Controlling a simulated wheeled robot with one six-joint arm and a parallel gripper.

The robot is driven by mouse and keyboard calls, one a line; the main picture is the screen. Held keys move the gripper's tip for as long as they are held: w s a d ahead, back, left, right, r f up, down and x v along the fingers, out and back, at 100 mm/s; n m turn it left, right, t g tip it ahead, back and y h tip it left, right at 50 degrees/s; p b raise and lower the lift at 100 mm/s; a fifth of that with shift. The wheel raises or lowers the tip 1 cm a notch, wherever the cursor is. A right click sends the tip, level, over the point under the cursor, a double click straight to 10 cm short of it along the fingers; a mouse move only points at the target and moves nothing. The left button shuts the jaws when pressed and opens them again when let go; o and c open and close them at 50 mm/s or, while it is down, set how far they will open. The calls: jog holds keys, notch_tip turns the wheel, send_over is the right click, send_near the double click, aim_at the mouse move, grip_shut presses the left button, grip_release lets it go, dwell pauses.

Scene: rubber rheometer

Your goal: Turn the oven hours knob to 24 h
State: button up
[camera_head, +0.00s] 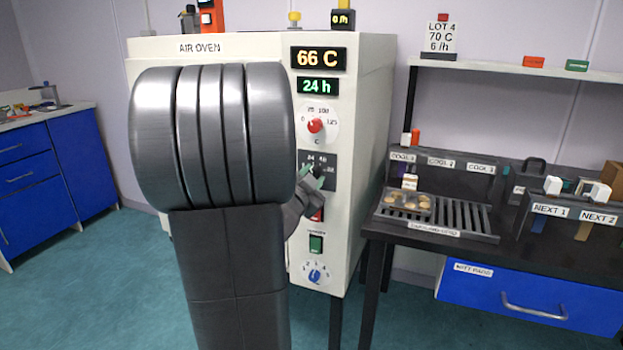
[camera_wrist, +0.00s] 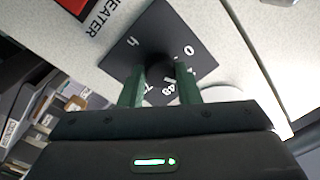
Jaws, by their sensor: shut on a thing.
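The air oven (camera_head: 358,95) stands in the middle of the head view, partly hidden behind my arm. Its green display (camera_head: 318,86) reads 24 h, and the display above it (camera_head: 318,58) reads 66 C. The hours knob sits on a dark square dial plate (camera_head: 330,160), which also shows in the wrist view (camera_wrist: 122,50). My gripper (camera_head: 312,178) is at this plate. In the wrist view my gripper's two green fingers (camera_wrist: 163,84) are shut on the dark hours knob (camera_wrist: 158,62), one on each side. The knob's pointer is hidden.
A red temperature knob (camera_head: 316,125) sits above the hours dial. A green switch (camera_head: 316,243) and a blue knob (camera_head: 316,274) are below it. To the right, a dark bench holds a slotted rack (camera_head: 460,222). Open floor lies between oven and blue cabinets (camera_head: 80,165).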

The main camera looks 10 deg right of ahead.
jog(key=o, duration=1)
jog(key=shift+c, duration=0.2)
jog(key=p+v, duration=0.1)
jog(key=v, duration=1.2)
jog(key=shift+s+a+p, duration=0.25)
jog(key=shift+s+p, duration=0.1)
jog(key=shift+p, duration=0.05)
jog(key=shift+w, duration=0.1)
